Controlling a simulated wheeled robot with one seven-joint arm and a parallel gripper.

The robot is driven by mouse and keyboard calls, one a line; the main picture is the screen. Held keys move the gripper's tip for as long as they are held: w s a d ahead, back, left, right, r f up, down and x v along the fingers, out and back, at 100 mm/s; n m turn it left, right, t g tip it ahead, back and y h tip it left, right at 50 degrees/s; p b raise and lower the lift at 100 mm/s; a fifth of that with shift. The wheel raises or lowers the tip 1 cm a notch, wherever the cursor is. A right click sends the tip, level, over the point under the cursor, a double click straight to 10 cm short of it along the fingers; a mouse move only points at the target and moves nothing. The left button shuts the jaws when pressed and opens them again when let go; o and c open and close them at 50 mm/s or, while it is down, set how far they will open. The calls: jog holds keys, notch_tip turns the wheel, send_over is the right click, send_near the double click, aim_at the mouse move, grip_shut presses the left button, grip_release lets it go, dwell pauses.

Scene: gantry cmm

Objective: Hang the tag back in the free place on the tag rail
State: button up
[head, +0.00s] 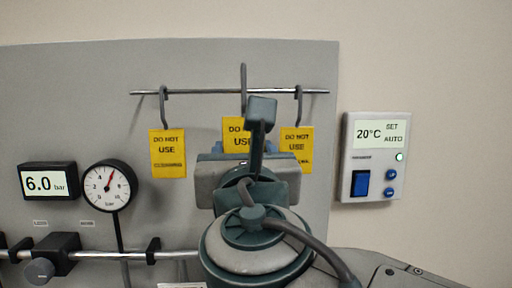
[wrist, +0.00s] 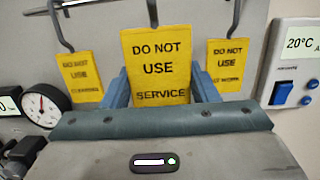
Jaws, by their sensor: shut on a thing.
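My gripper (wrist: 160,88) is shut on a yellow tag (wrist: 157,48) reading "DO NOT USE SERVICE", with one blue finger at each side edge. The tag is upright, its grey hook pointing up. In the head view the held tag (head: 235,130) is partly hidden behind my gripper and wrist, and its hook (head: 243,76) rises above the tag rail (head: 205,92). I cannot tell whether the hook touches the rail. Two other yellow tags hang on the rail, one left (head: 168,154) and one right (head: 304,150), with a gap between them where the held tag is.
The rail is on a grey panel (head: 60,110). A 6.0 bar display (head: 48,181) and a round gauge (head: 109,186) are at lower left, above a pipe with valves. A 20°C control box (head: 374,157) is on the wall at right.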

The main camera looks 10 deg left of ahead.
jog(key=w+a+f+b, duration=0.1)
jog(key=w+f+b, duration=0.1)
jog(key=w, duration=0.5)
jog(key=shift+w+a+f+b, duration=0.2)
jog(key=shift+a+b, duration=0.1)
jog(key=shift+a, duration=0.1)
dwell(0.4)
jog(key=shift+r, duration=0.1)
jog(key=o, duration=0.9)
